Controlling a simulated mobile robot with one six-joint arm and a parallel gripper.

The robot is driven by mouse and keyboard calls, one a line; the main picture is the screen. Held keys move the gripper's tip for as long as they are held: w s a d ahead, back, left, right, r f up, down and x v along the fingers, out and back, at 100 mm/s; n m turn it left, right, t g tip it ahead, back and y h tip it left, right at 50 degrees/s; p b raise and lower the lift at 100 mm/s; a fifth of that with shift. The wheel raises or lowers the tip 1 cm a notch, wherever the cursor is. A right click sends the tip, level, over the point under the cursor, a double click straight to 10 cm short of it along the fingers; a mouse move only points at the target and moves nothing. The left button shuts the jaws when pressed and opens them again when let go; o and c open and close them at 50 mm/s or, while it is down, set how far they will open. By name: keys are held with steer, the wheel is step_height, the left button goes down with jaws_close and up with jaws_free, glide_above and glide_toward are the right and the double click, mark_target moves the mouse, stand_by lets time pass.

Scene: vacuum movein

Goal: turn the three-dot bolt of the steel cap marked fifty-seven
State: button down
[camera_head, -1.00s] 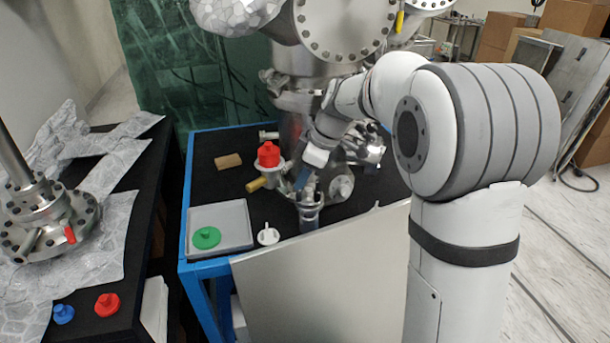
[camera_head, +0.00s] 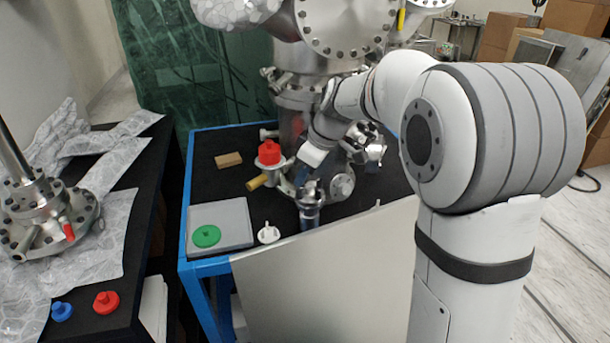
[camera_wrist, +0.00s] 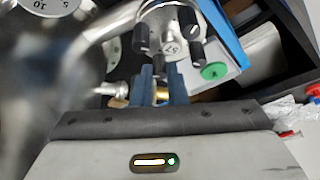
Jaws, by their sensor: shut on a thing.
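The steel cap marked 57 (camera_wrist: 171,46) is at the top middle of the wrist view, with several dark-ended bolts around its face. My gripper (camera_wrist: 162,80) has its two blue fingers just below the cap, shut on one bolt (camera_wrist: 157,69) at the cap's near edge. The dots on this bolt are too small to read. In the head view my gripper (camera_head: 301,175) reaches down at the front of the steel column, and its fingertips are partly hidden.
A red knob (camera_head: 270,152) and a brass-coloured fitting (camera_head: 257,183) are left of my gripper. A grey tray (camera_head: 233,217) holds a green cap (camera_head: 206,236); a white cap (camera_head: 268,233) lies beside it. A grey panel (camera_head: 330,285) leans at the table front.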

steer(key=m+t+h, duration=0.1)
steer(key=m, duration=0.3)
steer(key=shift+s+a, duration=0.1)
steer(key=shift+s, duration=0.05)
steer(key=m, duration=0.2)
steer(key=m+t+h+p, duration=0.1)
steer(key=m, duration=0.2)
steer(key=shift+a+h, duration=0.15)
steer(key=shift+h, duration=0.15)
steer(key=m, duration=0.2)
steer(key=m+h, duration=0.1)
steer(key=m, duration=0.1)
steer(key=shift+a+f+h, duration=0.1)
steer(key=shift+h, duration=0.2)
steer(key=shift+m+h+b, duration=0.6)
steer(key=shift+m+b, duration=0.2)
steer(key=shift+m, duration=1)
steer(key=c, duration=1.4)
jaws_free()
steer(key=shift+c, duration=0.2)
